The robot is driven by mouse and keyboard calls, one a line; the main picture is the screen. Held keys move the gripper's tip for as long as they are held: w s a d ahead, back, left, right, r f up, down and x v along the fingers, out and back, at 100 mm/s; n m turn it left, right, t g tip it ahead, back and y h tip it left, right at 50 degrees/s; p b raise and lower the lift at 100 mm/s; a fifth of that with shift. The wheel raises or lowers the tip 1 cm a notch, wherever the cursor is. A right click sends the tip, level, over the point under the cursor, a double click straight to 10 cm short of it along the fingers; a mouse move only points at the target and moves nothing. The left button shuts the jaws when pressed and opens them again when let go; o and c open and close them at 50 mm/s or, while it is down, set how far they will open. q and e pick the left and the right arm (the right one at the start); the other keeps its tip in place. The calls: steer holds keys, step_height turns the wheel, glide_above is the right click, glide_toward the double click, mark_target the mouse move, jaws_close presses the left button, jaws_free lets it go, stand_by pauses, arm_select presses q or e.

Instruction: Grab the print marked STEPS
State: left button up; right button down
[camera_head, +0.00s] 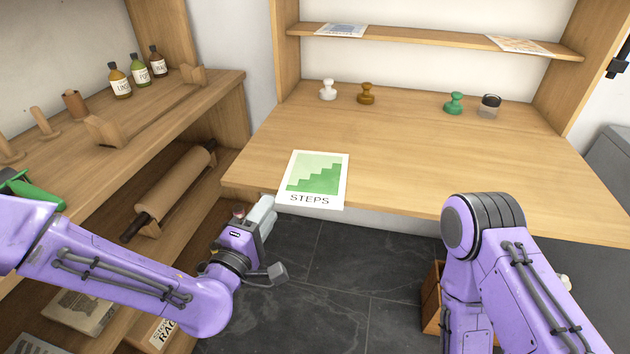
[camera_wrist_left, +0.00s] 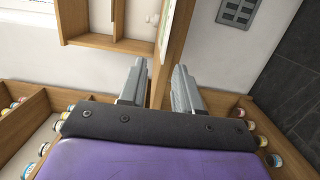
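The print marked STEPS (camera_head: 317,180) is a white sheet with green stair shapes. It lies flat at the front left edge of the wooden table, its lettered end at or slightly past the edge. My left gripper (camera_head: 262,214) is just left of and below the print's lettered end, apart from it. In the left wrist view, my left gripper (camera_wrist_left: 158,88) has its two fingers spread, with nothing held between them. A thin pale sheet edge (camera_wrist_left: 167,25), likely the print, shows beyond the fingers there. My right arm is in the head view, but its gripper is hidden or out of frame.
The table (camera_head: 400,150) is mostly bare. White (camera_head: 327,90), brown (camera_head: 366,93) and green (camera_head: 453,103) knobbed stamps and a dark-topped jar (camera_head: 489,106) stand at its back. Two other prints lie on the shelf (camera_head: 430,40) above. A wooden rack (camera_head: 215,110) with bottles stands left.

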mark_target(279, 203)
arm_select(q)
steer(key=w+d, duration=0.2)
steer(key=w, duration=0.1)
steer(key=shift+w+d, duration=0.15)
steer(key=shift+d, duration=0.25)
steer(key=shift+w+d+f, duration=0.1)
steer(key=shift+w+d, duration=0.05)
steer(key=shift+w, duration=0.2)
jaws_close()
